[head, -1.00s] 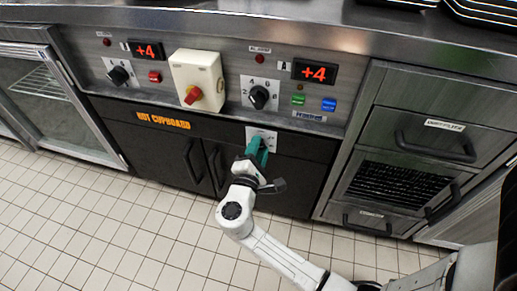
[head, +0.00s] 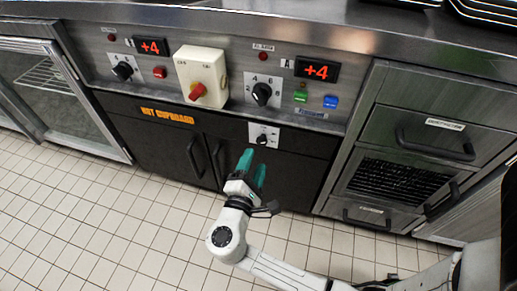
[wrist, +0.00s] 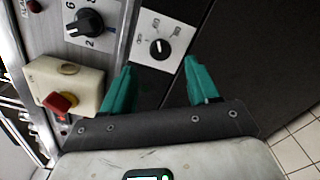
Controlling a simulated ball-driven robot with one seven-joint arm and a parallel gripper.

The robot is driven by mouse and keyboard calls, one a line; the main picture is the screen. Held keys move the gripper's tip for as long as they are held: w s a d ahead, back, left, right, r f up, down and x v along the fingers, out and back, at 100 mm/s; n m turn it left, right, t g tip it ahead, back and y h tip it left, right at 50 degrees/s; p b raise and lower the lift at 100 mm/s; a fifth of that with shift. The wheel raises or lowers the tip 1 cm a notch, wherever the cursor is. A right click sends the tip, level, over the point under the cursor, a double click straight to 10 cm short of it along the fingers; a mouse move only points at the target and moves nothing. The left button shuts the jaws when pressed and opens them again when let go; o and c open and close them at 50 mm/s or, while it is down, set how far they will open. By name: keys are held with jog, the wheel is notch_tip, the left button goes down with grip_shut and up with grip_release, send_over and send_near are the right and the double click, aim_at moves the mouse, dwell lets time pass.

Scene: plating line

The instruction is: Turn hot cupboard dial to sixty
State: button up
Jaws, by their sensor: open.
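The hot cupboard dial (head: 262,139) is a small black knob on a white plate (head: 273,129) at the top of the dark cupboard doors. In the wrist view the dial (wrist: 159,48) shows whole, with a white mark on it and small labels around it on the plate (wrist: 148,26). I cannot read for sure which label the mark points to. My gripper (head: 254,160) has teal fingers and is open and empty, just below and apart from the dial. In the wrist view my gripper's fingertips (wrist: 158,65) stand to either side, below the dial.
Above is a steel panel with larger black knobs (head: 262,93), a cream switch box (head: 201,70) with a red-and-yellow switch, and green and blue buttons. Cupboard handles (head: 192,160) stick out at left, drawer handles (head: 437,148) at right. The tiled floor in front is open.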

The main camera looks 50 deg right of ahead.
jog(key=v, duration=0.3)
jog(key=shift+s+a, duration=0.15)
jog(key=shift+a, duration=0.1)
dwell(0.4)
jog(key=s+d+f+m+g+y, duration=0.55)
jog(key=s+f+m+y, duration=0.2)
jog(key=s, duration=0.35)
jog(key=s+a+m+y, duration=0.3)
jog(key=s+a+y, duration=0.2)
jog(key=a+y, duration=0.35)
notch_tip(320, 180, up, 26)
jog(key=p, duration=2.6)
jog(key=shift+y, duration=0.4)
